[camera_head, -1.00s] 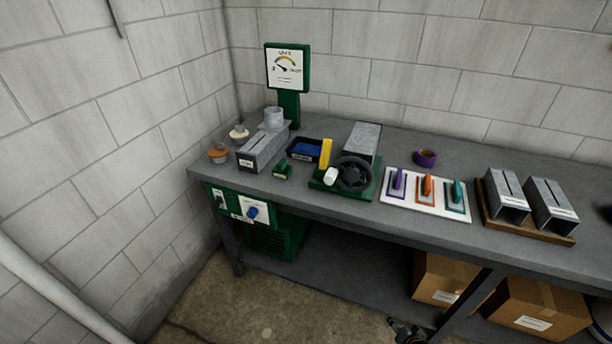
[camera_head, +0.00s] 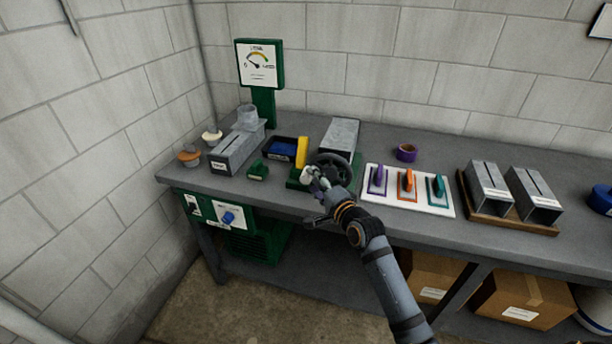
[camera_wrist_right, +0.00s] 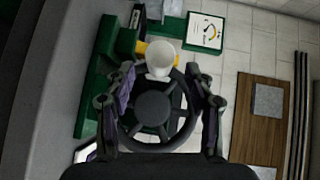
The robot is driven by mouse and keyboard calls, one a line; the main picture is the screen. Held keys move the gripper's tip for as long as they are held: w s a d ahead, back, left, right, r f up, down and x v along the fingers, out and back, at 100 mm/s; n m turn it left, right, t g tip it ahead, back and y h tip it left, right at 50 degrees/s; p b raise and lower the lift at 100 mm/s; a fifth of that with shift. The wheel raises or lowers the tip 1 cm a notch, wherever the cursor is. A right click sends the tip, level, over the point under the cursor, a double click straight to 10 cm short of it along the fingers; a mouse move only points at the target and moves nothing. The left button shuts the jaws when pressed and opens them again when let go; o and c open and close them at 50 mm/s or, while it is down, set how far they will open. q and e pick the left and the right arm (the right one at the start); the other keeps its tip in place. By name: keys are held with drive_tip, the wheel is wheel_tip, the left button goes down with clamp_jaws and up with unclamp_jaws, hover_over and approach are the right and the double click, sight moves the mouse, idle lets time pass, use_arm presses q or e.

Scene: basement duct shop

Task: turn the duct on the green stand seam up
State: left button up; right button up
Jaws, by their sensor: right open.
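The grey duct (camera_head: 340,136) lies on the green stand (camera_head: 298,184) near the table's middle. Its visible top face is plain; I see no seam on it. A black handwheel (camera_head: 343,170) is at the stand's front, partly hidden by my right gripper. In the right wrist view the handwheel (camera_wrist_right: 152,108) carries a white knob (camera_wrist_right: 160,60) on its rim. My right gripper (camera_head: 316,180) is open in front of the wheel. In the wrist view its fingers (camera_wrist_right: 158,102) stand either side of the wheel; I cannot tell whether they touch it. My left gripper is not in view.
A yellow upright piece (camera_head: 302,152) stands beside the wheel. A slotted duct (camera_head: 236,148) and gauge (camera_head: 259,64) are left. A white board (camera_head: 379,205) with coloured handles and two slotted ducts on a wooden tray (camera_head: 467,203) are right.

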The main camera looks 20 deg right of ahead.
drive_tip(key=x, duration=0.5)
clamp_jaws()
idle(0.3)
